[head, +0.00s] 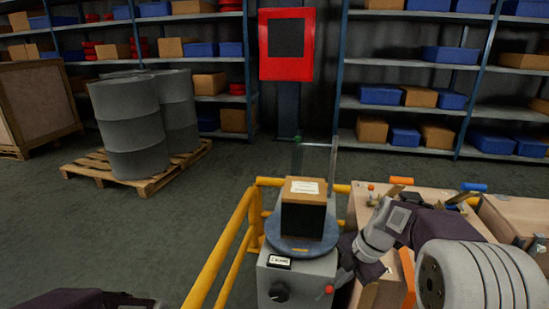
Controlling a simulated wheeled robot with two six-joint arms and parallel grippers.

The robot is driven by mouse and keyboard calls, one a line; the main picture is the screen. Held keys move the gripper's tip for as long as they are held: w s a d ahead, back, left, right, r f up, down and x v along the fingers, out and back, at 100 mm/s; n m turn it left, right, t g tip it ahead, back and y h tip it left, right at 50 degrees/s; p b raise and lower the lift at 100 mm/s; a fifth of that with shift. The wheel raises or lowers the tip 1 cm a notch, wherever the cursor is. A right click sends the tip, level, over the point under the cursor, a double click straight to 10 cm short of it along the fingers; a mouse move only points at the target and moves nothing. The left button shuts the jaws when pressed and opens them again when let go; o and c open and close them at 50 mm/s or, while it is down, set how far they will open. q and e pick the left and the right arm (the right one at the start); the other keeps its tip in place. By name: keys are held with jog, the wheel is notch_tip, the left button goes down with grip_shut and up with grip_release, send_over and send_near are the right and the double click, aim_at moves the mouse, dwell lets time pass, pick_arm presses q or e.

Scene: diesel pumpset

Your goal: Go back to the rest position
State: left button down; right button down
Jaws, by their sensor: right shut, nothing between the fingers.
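My right arm comes in from the lower right, with its wrist bent down and to the left. My right gripper (348,268) is beside the right side of the grey machine (292,276); it is shut and empty, and its fingertips are partly hidden. Only a dark part of my left arm shows at the bottom left edge; the left gripper is out of view. A brown box (304,187) with a white label and dark front sits on the machine's round blue-grey plate (300,246).
Yellow rails (222,250) run left of and behind the machine. A wooden bench (430,198) with orange- and blue-handled tools is at right. Grey drums (130,113) stand on a pallet (150,185) at left. Shelves and a red panel (287,70) line the back. The floor between is clear.

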jog(key=s+a+f+m+g+h, duration=0.1)
jog(key=s+a+f+m, duration=0.1)
jog(key=s+f+m, duration=0.4)
jog(key=s+a+f+m+h, duration=0.2)
jog(key=s+f+m, duration=0.1)
jog(key=s+m, duration=0.65)
notch_tip(320, 180, up, 29)
jog(key=w+m+p, duration=0.1)
jog(key=m+p, duration=0.6)
jog(key=p, duration=2.2)
jog(key=shift+w+d, duration=0.3)
jog(key=shift+d, duration=0.15)
